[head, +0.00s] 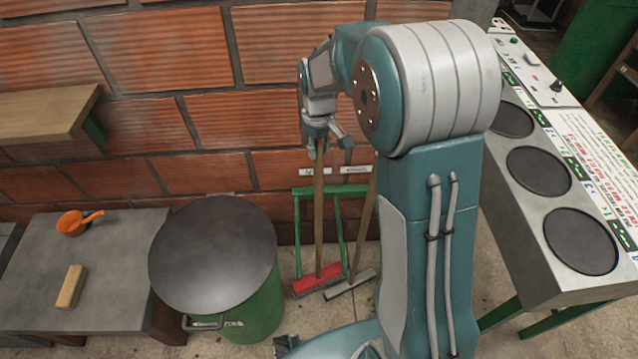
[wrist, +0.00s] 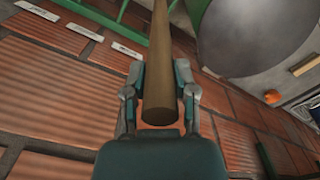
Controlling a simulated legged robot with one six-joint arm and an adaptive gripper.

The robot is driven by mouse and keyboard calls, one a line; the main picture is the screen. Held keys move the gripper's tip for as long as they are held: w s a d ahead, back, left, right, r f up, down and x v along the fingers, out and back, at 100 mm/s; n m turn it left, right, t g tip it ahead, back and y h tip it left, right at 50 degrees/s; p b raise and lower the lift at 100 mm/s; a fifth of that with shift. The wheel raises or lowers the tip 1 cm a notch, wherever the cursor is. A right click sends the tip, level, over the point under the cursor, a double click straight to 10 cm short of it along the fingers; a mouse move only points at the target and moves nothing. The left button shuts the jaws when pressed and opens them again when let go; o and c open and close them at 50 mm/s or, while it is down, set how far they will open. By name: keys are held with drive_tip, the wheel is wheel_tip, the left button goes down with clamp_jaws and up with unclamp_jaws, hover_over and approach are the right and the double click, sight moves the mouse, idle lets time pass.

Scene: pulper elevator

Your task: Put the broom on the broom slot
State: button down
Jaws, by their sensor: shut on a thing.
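The broom (head: 319,220) has a wooden handle and a red head, and stands nearly upright with its head low by the floor. My gripper (head: 321,137) is shut on the top end of the handle, which also shows between the fingers in the wrist view (wrist: 161,65). A green rack (head: 297,225) with slots stands against the brick wall, just behind the broom. Whether the handle sits in a slot or in front of the rack cannot be told. White labels (head: 315,171) are on the wall above the rack; their text is too small to read.
A second tool with a pale head (head: 350,285) leans right of the broom, partly hidden by my arm. A lidded green barrel (head: 213,255) stands close on the left. A grey table (head: 110,280) holds an orange scoop (head: 78,222) and a wooden block (head: 71,287). A control console (head: 560,190) stands right.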

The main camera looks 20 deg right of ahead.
sight(320, 166)
drive_tip(key=shift+d+f, duration=0.1)
drive_tip(key=shift+f, duration=3.1)
drive_tip(key=shift+c, duration=2)
unclamp_jaws()
drive_tip(key=shift+f, duration=0.1)
